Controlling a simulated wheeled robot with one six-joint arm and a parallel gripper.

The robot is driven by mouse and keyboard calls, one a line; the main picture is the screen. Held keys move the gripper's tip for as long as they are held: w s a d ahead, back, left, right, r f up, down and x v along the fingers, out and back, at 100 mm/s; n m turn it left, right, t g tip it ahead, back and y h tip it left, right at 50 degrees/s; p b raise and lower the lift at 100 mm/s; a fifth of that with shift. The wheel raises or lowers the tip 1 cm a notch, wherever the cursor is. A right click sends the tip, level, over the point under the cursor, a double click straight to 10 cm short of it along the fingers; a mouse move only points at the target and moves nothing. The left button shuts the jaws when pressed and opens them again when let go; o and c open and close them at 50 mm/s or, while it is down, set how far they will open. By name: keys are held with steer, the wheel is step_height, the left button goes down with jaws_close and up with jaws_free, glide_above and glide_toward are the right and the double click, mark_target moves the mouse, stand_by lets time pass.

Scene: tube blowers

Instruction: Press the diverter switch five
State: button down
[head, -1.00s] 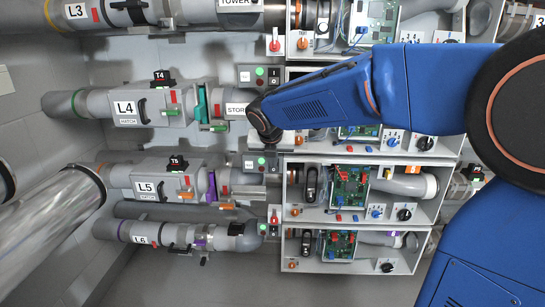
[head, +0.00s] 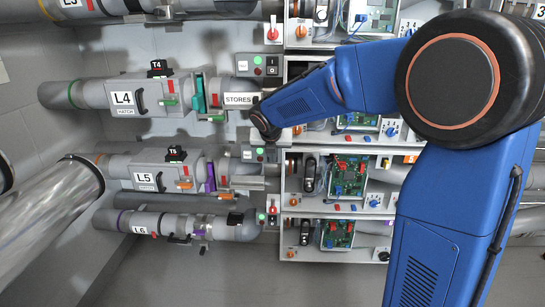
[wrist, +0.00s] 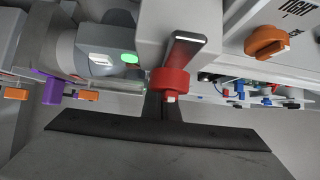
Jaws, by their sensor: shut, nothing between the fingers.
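The L5 tube line (head: 146,177) runs across the lower left of the head view. At its right end is a small grey switch box (head: 248,154) with a green light (head: 260,151). My gripper (head: 267,134) is shut and empty, just above and over the box's right part, hiding some of it. A red collar with a metal-edged lever (wrist: 187,48) stands at the fingertips (wrist: 162,104). I cannot tell whether they touch, nor read a number five on any switch.
Open cabinets with circuit boards (head: 349,176) stand right of the box. An orange knob (wrist: 268,42) sits close right in the wrist view. The L4 line (head: 122,98) with its STORES label (head: 238,99) is above, the L6 line (head: 140,227) below.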

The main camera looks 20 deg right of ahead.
steer(key=shift+w+f, duration=0.15)
steer(key=shift+f, duration=0.05)
steer(key=shift+r, duration=0.15)
